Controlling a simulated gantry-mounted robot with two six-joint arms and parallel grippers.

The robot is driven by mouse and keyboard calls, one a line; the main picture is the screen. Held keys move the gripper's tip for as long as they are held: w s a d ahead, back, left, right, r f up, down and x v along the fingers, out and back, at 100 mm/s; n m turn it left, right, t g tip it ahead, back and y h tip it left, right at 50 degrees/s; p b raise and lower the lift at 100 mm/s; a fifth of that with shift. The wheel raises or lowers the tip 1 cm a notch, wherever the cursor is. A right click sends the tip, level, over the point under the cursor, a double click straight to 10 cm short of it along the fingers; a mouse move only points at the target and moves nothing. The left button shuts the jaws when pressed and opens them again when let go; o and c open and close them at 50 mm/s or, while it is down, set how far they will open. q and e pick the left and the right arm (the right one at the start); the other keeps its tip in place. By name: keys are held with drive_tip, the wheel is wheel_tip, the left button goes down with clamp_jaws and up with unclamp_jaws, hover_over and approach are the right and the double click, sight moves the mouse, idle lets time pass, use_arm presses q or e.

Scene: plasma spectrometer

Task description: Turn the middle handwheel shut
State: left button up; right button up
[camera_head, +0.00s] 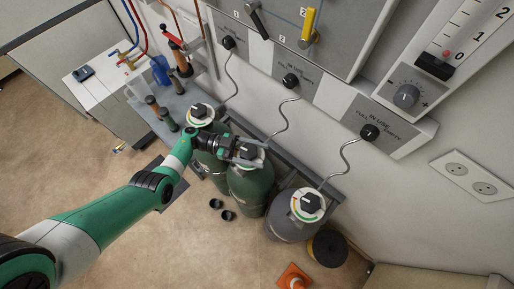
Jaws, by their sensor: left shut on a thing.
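Three gas cylinders stand in a row against the wall. The middle cylinder (251,187) is green, and its dark handwheel (248,151) sits on a pale ringed disc at the top. My left gripper (243,150) reaches in from the left and is shut on the middle handwheel, its fingers partly covering it. The left cylinder's handwheel (199,111) and the right, grey cylinder's handwheel (311,203) are both clear of the gripper. My right gripper is not in view.
Wall panels above carry a yellow lever (309,27), a black lever (257,20) and black knobs (370,132). Thin hoses run down to the cylinders. An orange cone (294,278) and a dark round drum (328,247) stand at the lower right. Floor at the left is free.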

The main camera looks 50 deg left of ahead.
use_arm(q)
drive_tip(key=o, duration=1.3)
drive_tip(key=b+v, duration=0.2)
drive_tip(key=v, duration=0.9)
drive_tip(key=shift+s+a, duration=0.1)
drive_tip(key=shift+a, duration=0.2)
